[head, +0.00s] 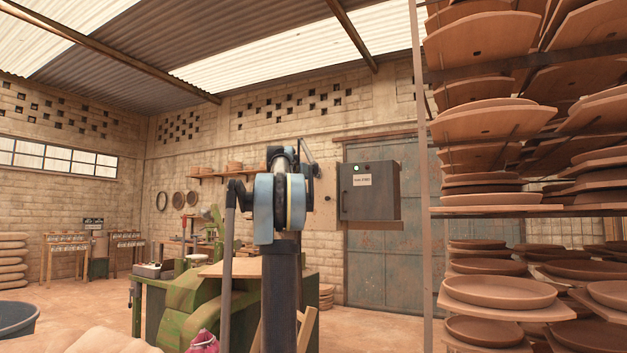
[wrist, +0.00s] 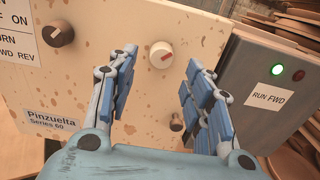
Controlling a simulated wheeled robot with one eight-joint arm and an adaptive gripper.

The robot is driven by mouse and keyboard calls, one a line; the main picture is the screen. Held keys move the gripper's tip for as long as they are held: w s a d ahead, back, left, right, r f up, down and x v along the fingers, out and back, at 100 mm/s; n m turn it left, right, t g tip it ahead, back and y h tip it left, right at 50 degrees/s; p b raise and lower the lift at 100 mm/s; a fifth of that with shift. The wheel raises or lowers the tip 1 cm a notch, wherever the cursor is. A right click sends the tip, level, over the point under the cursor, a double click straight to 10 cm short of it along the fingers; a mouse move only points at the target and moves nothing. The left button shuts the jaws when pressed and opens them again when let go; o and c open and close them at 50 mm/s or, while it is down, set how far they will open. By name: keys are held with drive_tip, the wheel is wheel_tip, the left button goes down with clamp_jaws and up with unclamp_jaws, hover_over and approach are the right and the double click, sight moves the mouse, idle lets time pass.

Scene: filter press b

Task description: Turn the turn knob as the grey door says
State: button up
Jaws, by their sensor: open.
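In the wrist view a cream, rust-spotted panel marked "Pinzuelta Series 60" (wrist: 50,119) fills the middle. A partly cut-off label (wrist: 21,50) left of the brown knob ends in "RN" and "WD REV". The grey door (wrist: 262,90) at right reads "RUN FWD" and has a lit green lamp. My gripper (wrist: 161,60) is open, its fingers either side of the pale knob's place in the picture; contact cannot be told.
In the head view the grey box (head: 371,190) juts out beyond my arm. A tall rack of clay dishes (head: 490,211) stands close at right. A green machine (head: 180,310) stands at lower left. Wooden ware lies at the wrist view's right edge.

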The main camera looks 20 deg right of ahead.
drive_tip(key=shift+x, duration=2.3)
drive_tip(key=c, duration=1.1)
